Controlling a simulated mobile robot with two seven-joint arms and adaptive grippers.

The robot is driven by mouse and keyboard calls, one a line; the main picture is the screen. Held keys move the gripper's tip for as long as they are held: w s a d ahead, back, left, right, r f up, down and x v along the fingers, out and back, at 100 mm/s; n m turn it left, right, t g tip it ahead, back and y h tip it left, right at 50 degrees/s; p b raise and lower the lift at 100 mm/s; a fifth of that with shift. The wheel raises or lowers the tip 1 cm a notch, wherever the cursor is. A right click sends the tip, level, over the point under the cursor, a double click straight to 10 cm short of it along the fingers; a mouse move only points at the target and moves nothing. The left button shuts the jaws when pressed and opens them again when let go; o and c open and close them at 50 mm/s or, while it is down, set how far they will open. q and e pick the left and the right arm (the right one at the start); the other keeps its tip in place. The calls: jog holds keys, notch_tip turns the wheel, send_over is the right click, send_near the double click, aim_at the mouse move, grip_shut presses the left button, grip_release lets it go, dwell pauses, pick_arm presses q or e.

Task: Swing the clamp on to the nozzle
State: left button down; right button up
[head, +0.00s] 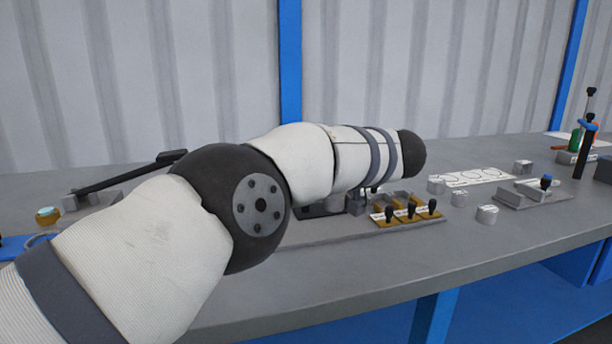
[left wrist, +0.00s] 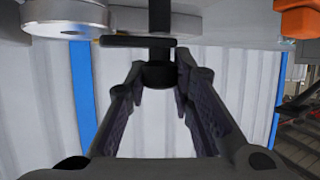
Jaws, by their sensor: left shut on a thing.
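In the left wrist view, my left gripper (left wrist: 161,84) has its fingertips closed around a black knob (left wrist: 158,73). A flat black bar (left wrist: 136,41) and a dark upright rod (left wrist: 159,16) show just above the knob. A round silver disc (left wrist: 68,22) is at upper left, apart from the fingers. I cannot tell for sure which part is the clamp and which the nozzle. In the head view my left arm reaches across the bench and hides the gripper and what it holds. My right gripper is in neither view.
Brown blocks with black knobs (head: 409,214) stand on a grey plate (head: 340,237) below my forearm. Several grey cylinders, one here (head: 487,214), and a white marked card (head: 472,177) lie to the right. An orange part (left wrist: 297,20) shows at upper right in the wrist view. The front right bench top is clear.

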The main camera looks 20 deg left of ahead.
pick_arm(q)
jog(key=c, duration=1.4)
grip_release()
jog(key=shift+a+f, duration=0.1)
jog(key=shift+o, duration=0.2)
jog(key=v, duration=1.2)
